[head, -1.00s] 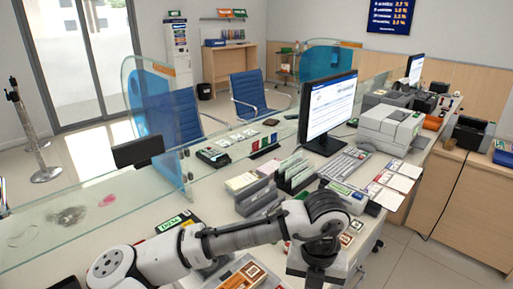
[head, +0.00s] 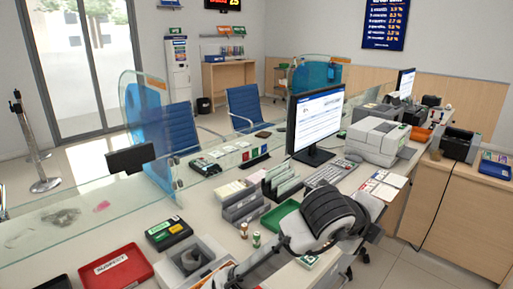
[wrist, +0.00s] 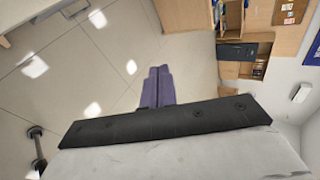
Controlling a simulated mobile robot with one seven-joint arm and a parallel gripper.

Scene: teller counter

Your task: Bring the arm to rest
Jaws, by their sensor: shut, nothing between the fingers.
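My gripper (wrist: 158,86) shows in the wrist view as two purple-grey fingers side by side, pressed together with nothing between them. They stick out past a dark bar across my wrist. Behind them is pale tiled floor (wrist: 80,75), well away from the fingertips. In the head view my arm folds up at the lower right, over the near side of the counter (head: 90,229). My gripper cannot be made out there. The arm hides part of the counter and some items on it.
A red tray (head: 110,268), a black-and-green box (head: 168,233), a green tray (head: 280,214) and file holders (head: 245,203) stand near the arm. A monitor (head: 316,122) and a printer (head: 377,141) stand farther back. A glass screen (head: 60,222) runs along the left. Floor at the right is open.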

